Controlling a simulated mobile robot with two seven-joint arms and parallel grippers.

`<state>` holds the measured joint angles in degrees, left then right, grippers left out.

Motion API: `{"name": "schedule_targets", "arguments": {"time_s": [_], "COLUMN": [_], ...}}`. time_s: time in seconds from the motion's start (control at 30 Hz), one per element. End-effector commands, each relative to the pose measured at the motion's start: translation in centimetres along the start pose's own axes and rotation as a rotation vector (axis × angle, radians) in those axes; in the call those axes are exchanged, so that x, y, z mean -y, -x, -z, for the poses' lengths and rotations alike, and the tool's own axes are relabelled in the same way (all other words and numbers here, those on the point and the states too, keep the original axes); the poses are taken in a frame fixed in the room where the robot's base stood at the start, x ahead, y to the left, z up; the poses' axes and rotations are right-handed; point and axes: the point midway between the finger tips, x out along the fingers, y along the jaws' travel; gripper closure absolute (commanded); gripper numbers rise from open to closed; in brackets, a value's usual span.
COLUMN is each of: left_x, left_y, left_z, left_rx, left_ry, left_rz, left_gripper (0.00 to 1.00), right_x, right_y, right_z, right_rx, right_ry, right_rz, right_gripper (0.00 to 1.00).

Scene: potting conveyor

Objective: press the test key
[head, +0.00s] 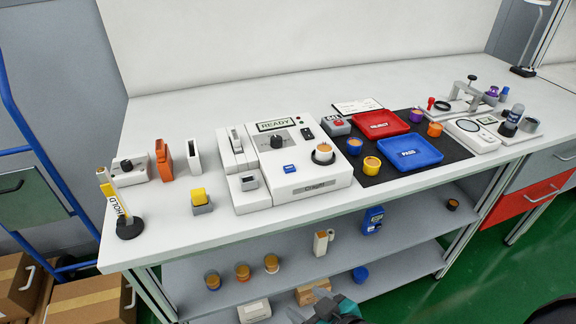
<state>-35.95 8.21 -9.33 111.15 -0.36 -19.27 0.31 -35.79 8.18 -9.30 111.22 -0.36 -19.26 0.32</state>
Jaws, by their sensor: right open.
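A white tester (312,188) stands on the bench with a display reading READY (276,125), a black dial (279,141) and a black rocker switch (307,133). A small blue key (290,169) is on its top face near the front; its lettering is too small to read, so I cannot confirm that it is the test key. An amber-topped cup sits in the round holder (323,155) at the tester's right. My right gripper (338,308) is at the bottom edge, partly cut off, open, below and well apart from the tester. My left gripper is not in view.
A red REJECT tray (380,124) and blue PASS tray (409,153) lie on a black mat (447,153) with several small pots. A HOLD sign (127,219) stands at the bench's left. The shelf below (330,255) holds jars. The bench's back strip is clear.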

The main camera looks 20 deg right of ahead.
Motion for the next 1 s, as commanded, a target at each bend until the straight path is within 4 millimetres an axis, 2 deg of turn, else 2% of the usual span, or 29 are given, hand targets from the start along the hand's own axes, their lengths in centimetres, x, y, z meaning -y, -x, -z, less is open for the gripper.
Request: {"name": "schedule_targets", "arguments": {"time_s": [0.1, 0.77, 1.0], "left_x": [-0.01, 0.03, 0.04], "left_y": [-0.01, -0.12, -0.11], "left_z": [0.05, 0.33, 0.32], "left_rx": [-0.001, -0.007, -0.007], "left_ry": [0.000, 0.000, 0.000], "left_rz": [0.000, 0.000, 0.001], "left_gripper": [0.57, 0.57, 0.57], "right_x": [0.01, 0.04, 0.05], "right_y": [-0.01, -0.01, -0.01], "right_z": [0.00, -0.02, -0.02], "right_rx": [0.000, 0.000, 0.000], "right_ry": [0.000, 0.000, 0.000], "right_rz": [0.000, 0.001, 0.001], "right_gripper": [0.35, 0.98, 1.00]}}
